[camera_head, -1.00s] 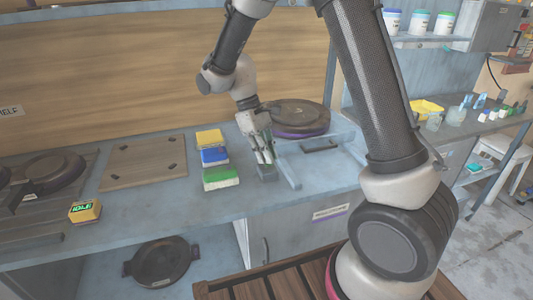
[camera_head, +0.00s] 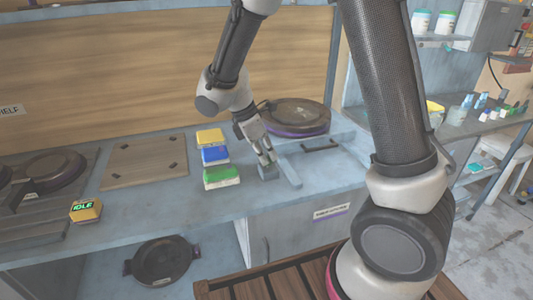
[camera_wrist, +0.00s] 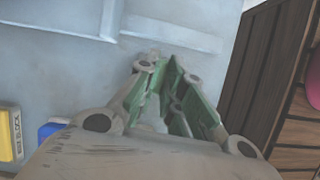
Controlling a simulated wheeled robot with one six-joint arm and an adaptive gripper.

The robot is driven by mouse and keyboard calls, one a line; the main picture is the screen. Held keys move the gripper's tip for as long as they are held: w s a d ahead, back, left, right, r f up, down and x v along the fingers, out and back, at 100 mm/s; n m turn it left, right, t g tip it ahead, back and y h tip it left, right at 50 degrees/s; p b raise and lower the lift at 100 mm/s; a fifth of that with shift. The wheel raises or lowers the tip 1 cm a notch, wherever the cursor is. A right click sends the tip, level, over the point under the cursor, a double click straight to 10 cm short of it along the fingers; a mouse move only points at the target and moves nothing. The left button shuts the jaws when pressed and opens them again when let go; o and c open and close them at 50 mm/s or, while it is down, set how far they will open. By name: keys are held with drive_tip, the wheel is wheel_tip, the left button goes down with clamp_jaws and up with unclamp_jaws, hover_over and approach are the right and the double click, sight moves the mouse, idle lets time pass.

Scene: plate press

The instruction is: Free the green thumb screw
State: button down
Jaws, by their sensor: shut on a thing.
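My gripper (camera_head: 268,161) points down and tilts at a small grey block (camera_head: 268,173) on the blue-grey counter. In the wrist view, my gripper (camera_wrist: 165,62) shows green inner finger faces, with the tips close together. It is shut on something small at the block. The fingers hide most of it; by its place it appears to be the green thumb screw, but I cannot make out its shape.
A raised bar (camera_head: 290,171) lies just right of the block. Yellow (camera_head: 210,136), blue (camera_head: 215,155) and green (camera_head: 221,177) blocks stand to the left. A round dark press (camera_head: 295,115) is behind. A yellow box (camera_head: 86,210) reads IDLE.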

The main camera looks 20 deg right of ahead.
drive_tip(key=shift+n, duration=0.5)
drive_tip(key=c, duration=1.5)
unclamp_jaws()
drive_tip(key=shift+c, duration=0.2)
drive_tip(key=v, duration=1.2)
drive_tip(key=shift+s, duration=0.25)
